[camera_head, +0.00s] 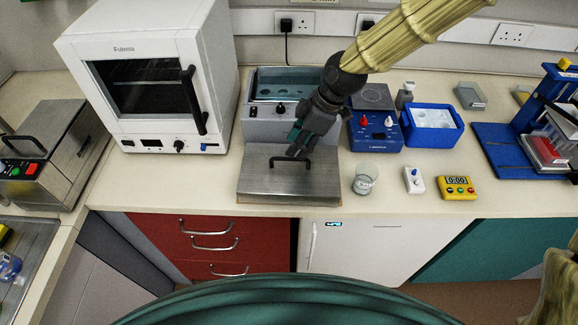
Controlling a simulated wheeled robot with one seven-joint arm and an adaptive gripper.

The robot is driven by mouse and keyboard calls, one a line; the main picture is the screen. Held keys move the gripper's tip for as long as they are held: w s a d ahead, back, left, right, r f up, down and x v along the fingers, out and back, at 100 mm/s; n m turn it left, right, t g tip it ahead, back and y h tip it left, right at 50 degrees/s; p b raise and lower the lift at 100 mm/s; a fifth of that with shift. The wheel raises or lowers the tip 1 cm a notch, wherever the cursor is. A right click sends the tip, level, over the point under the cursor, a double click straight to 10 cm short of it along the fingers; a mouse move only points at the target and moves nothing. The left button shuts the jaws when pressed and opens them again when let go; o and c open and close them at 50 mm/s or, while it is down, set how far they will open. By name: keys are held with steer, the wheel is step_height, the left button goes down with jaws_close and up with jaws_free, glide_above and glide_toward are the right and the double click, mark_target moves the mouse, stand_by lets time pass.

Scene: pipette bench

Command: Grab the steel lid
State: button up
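A flat steel lid (262,188) with a dark bar handle on top lies at the front of the bench, just in front of the open water bath (257,109). My gripper (296,152) points down at the lid's handle (289,161) from behind. Its fingertips overlap the handle in the picture. I cannot tell whether they touch it or whether the fingers are apart. The gripper covers the right part of the water bath.
A white oven (150,38) stands to the left. A glass beaker (365,181) is close on the lid's right, with a yellow timer (457,188) farther right. A blue hotplate (375,134) and blue box (450,122) stand behind. Another steel-lidded unit (70,125) is far left.

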mark_target(291, 158)
steer(key=shift+a+f, duration=0.1)
steer(key=shift+f, duration=0.45)
steer(key=shift+s+a+f+p, duration=0.2)
steer(key=shift+a+f+p, duration=0.1)
steer(key=shift+f+p, duration=0.3)
steer(key=shift+p+x, duration=0.9)
steer(key=shift+x, duration=1.1)
steer(key=shift+s, duration=0.1)
jaws_close()
